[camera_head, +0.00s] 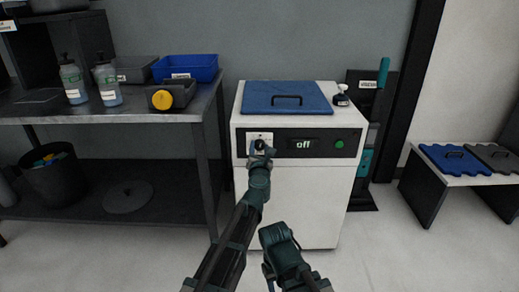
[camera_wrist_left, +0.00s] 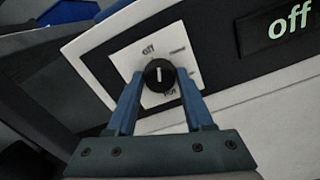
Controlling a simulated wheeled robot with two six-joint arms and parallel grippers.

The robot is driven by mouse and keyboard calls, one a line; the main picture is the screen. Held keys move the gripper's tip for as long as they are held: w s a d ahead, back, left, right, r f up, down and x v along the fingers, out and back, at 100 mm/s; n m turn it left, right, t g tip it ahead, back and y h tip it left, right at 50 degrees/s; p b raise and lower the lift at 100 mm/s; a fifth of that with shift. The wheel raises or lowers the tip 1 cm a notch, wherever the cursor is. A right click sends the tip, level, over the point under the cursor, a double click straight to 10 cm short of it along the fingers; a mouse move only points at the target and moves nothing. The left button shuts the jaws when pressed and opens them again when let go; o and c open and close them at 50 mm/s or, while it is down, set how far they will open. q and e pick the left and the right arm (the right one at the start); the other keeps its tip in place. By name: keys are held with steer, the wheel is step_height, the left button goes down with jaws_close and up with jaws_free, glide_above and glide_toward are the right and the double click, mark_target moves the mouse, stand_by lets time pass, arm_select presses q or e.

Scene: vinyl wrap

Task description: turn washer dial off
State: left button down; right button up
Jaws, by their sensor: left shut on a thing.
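The white washer (camera_head: 292,200) stands in the middle of the head view with a black front panel. Its display (camera_head: 303,145) reads "off", and it also shows in the wrist view (camera_wrist_left: 290,22). The round black dial (camera_wrist_left: 158,75) sits on a white label plate at the panel's left. Its white mark looks roughly upright in the tilted wrist view; the small labels around it are hard to read. My left gripper (camera_head: 262,150) is at the dial, with its blue fingers (camera_wrist_left: 160,84) shut on either side of it. My right gripper's fingers do not show.
A blue lid with a handle (camera_head: 286,98) and a small bottle (camera_head: 341,96) are on the washer top. A green button (camera_head: 339,144) is at the panel's right. A workbench (camera_head: 150,117) stands left, a low bench (camera_head: 462,176) right. Part of my right arm is in front of the washer.

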arm_select(q)
steer(key=shift+n, duration=1.9)
steer(key=shift+c, duration=1.4)
jaws_free()
steer(key=shift+s, duration=0.15)
